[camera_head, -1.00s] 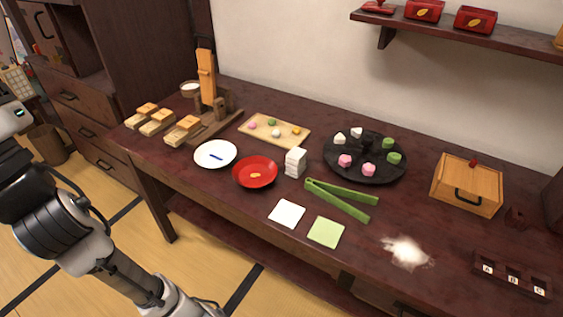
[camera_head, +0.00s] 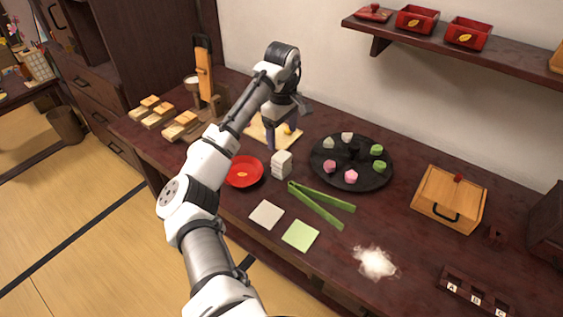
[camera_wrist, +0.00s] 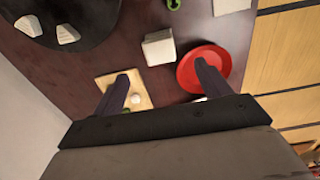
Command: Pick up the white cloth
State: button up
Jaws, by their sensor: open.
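The white cloth (camera_head: 266,214) is a flat square near the table's front edge, left of a green cloth (camera_head: 300,235). A pale piece at the top edge of the wrist view (camera_wrist: 232,5) looks like the white cloth, partly cut off. My gripper (camera_head: 287,122) is open and empty above the wooden board of sweets, well behind and apart from the white cloth. Its two dark fingers also show in the wrist view (camera_wrist: 162,73), spread apart with nothing between them.
A red plate (camera_head: 243,172), a white block-like stack (camera_head: 281,164) and green tongs (camera_head: 320,205) lie around the cloth. The wooden board (camera_head: 256,133) is under my gripper. A black round tray (camera_head: 352,176) holds several sweets. White powder (camera_head: 375,262) lies right of the green cloth.

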aim_at(282, 156)
notch_tip(282, 156, down, 8)
jog(key=shift+f, duration=0.1)
jog(key=shift+w+a+f+p, duration=0.1)
jog(key=shift+f+p, duration=0.4)
jog(key=shift+f, duration=0.85)
jog(key=shift+w+f+p, duration=0.1)
jog(key=shift+f+p, duration=0.35)
jog(key=shift+f, duration=0.9)
jog(key=shift+c, duration=0.3)
jog(key=c, duration=1)
jog(key=shift+r, duration=0.2)
notch_tip(282, 156, up, 20)
jog(key=b, duration=0.1)
jog(key=shift+f, duration=0.1)
